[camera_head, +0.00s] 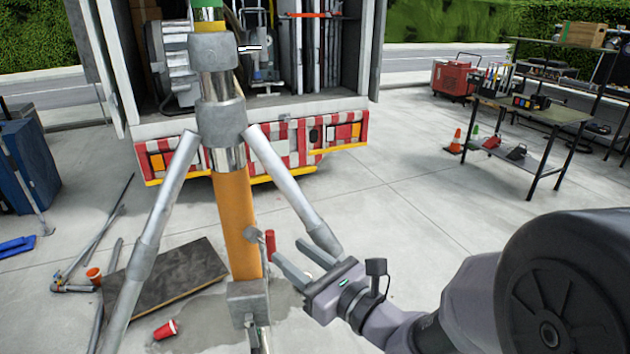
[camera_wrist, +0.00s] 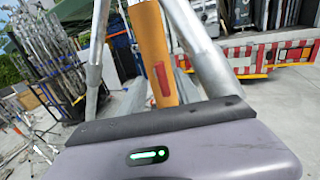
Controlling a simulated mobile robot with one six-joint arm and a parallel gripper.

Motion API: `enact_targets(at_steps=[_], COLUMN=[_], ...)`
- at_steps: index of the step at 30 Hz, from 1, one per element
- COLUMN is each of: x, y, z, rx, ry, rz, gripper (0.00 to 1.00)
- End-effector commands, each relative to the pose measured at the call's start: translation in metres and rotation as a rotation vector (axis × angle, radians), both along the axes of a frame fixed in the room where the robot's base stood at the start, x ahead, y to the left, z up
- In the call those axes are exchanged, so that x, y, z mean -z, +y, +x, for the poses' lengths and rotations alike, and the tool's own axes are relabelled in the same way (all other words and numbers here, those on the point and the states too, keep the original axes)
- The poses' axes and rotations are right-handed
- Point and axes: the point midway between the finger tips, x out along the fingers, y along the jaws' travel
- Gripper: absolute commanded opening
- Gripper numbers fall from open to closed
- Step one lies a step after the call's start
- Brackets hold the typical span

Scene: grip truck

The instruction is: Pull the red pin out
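The red pin (camera_head: 270,243) is a short upright red cylinder at a small metal bracket beside the lower part of an orange post (camera_head: 234,215). In the wrist view the red pin (camera_wrist: 162,79) shows against the orange post (camera_wrist: 152,45), above the dark edge of my gripper's housing. My gripper (camera_head: 286,250) is open, with its two grey fingers apart, just right of the pin and pointing toward it. I see nothing between the fingers. I cannot tell whether a finger touches the pin.
Slanted silver legs (camera_head: 290,185) flank the post, one close above my gripper. A truck (camera_head: 330,135) stands behind. A work table (camera_head: 530,110) stands far right. Floor between is clear.

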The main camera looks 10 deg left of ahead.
Motion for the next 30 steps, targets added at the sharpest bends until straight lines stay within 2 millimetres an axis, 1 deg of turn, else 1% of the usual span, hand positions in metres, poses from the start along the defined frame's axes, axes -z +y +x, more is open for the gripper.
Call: enact_targets(at_steps=[1, 3, 6, 9, 14, 21, 22, 23, 27, 28, 30], x=[0.002, 0.003, 0.004, 0.004, 0.003, 0.002, 0.002, 0.002, 0.002, 0.002, 0.002], y=[0.012, 0.026, 0.043, 0.053, 0.060, 0.061, 0.061, 0.061, 0.061, 0.061, 0.061], z=[0.008, 0.019, 0.032, 0.041, 0.047, 0.048, 0.048, 0.048, 0.048, 0.048, 0.048], rx=[-0.004, -0.004, -0.002, -0.001, 0.000, 0.000, 0.000, 0.000, 0.000, 0.000, 0.000], ry=[-0.008, -0.008, -0.007, -0.007, -0.006, -0.006, -0.006, -0.006, -0.006, -0.006, -0.006], rz=[0.001, 0.001, 0.002, 0.001, 0.001, 0.001, 0.001, 0.001, 0.001, 0.001, 0.001], gripper=[0.40, 0.40, 0.40, 0.40, 0.40, 0.40, 0.38, 0.32, 0.04, 0.00, 0.00])
